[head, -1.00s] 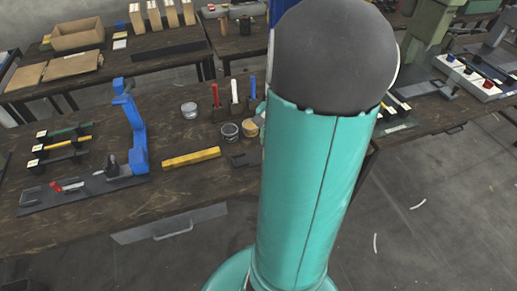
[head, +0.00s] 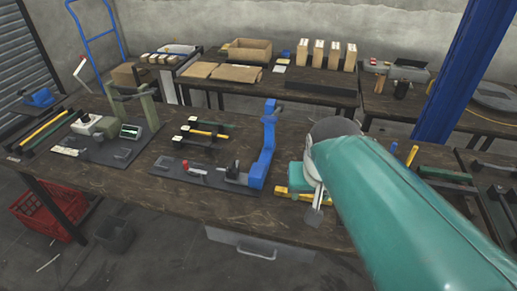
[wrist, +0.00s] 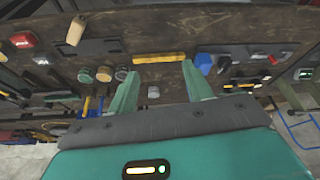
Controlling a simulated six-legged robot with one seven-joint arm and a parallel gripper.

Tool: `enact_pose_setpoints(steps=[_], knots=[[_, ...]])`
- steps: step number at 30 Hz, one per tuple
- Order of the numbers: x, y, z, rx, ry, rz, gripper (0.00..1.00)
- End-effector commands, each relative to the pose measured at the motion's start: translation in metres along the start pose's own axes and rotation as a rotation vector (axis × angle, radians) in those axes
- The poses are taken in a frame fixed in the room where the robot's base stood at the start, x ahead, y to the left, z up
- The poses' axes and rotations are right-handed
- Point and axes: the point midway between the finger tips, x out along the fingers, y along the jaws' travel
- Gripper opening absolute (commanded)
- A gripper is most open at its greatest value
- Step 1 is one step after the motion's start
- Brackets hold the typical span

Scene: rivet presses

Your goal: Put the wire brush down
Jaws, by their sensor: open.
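My gripper (wrist: 160,68) is open in the wrist view. Its two teal fingers are spread, and nothing is held between them. Beyond the fingertips, a yellow bar (wrist: 158,58) lies on the dark workbench (wrist: 225,35). A tan, wooden-looking object (wrist: 76,30) lies on the bench at upper left in the wrist view, apart from my fingers. It may be the wire brush, but I cannot tell for sure.
A blue press (head: 265,150) stands left of my arm, beside the partly hidden yellow bar (head: 295,192). Several tins (wrist: 103,73) stand to the left in the wrist view. A green press (head: 145,105) is further left in the head view. A blue post (head: 465,70) rises at right.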

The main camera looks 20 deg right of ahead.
Motion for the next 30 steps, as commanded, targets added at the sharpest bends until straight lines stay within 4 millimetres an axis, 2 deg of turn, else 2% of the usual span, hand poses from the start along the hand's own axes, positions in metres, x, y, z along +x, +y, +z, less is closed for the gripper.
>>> enact_pose_setpoints(steps=[1,3,9,30], knots=[[-0.011,-0.016,0.008,-0.073,0.039,-0.03,0.5],[-0.021,-0.031,0.019,-0.154,0.079,-0.065,0.5],[-0.037,-0.054,0.038,-0.292,0.145,-0.133,0.5],[-0.038,-0.055,0.04,-0.306,0.15,-0.139,0.5]])
